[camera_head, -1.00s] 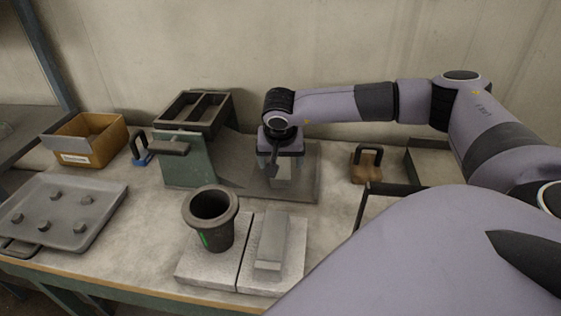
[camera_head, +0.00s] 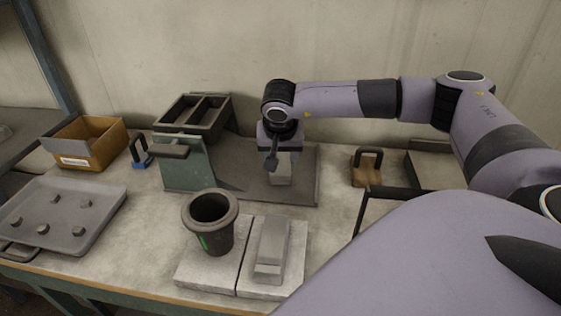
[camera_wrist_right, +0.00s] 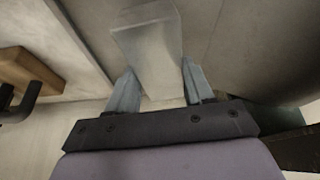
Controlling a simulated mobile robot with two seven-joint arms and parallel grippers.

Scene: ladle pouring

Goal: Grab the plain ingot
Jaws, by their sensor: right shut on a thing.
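A plain light-grey ingot (camera_head: 282,170) stands over the dark plate (camera_head: 305,188) behind the crucible. My right gripper (camera_head: 278,158) points down and is shut on it; I cannot tell whether the ingot touches the plate. In the right wrist view the ingot (camera_wrist_right: 150,50) sits between the two fingers of the right gripper (camera_wrist_right: 154,84). A second grey ingot (camera_head: 271,245) lies on a pale slab at the front, apart from the gripper. My left gripper is not in view.
A dark crucible (camera_head: 209,220) with a green mark stands on the neighbouring slab. A green stand (camera_head: 187,165) with a dark two-slot mould (camera_head: 197,112) is left of the gripper. A grey tray (camera_head: 62,215) with several small lumps and a cardboard box (camera_head: 88,140) are at the left. A wooden block with a black handle (camera_head: 367,168) is to the right.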

